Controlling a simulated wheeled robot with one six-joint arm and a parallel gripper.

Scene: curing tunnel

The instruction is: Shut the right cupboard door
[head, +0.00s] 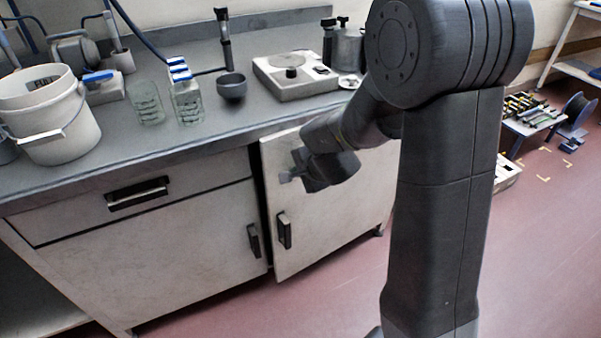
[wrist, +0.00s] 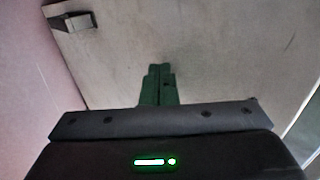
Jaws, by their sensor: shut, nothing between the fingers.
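The right cupboard door (head: 325,222) is a pale grey panel under the worktop. It stands slightly ajar, its left edge out from the cabinet front with a dark gap beside the left door. Its dark handle (head: 284,230) is near that left edge; in the wrist view the handle (wrist: 77,21) is at the upper left. My gripper (head: 287,177) is in front of the door, above the handle. In the wrist view its fingers (wrist: 158,72) are together and empty, with the door panel (wrist: 205,55) filling the view beyond them. I cannot tell whether they touch it.
The left door (head: 170,260) and a drawer (head: 130,195) look shut. The worktop (head: 215,122) above carries a white bucket (head: 60,135), a dark cup (head: 232,88) and a scale-like device (head: 295,80). The red floor (head: 330,300) before the door is clear.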

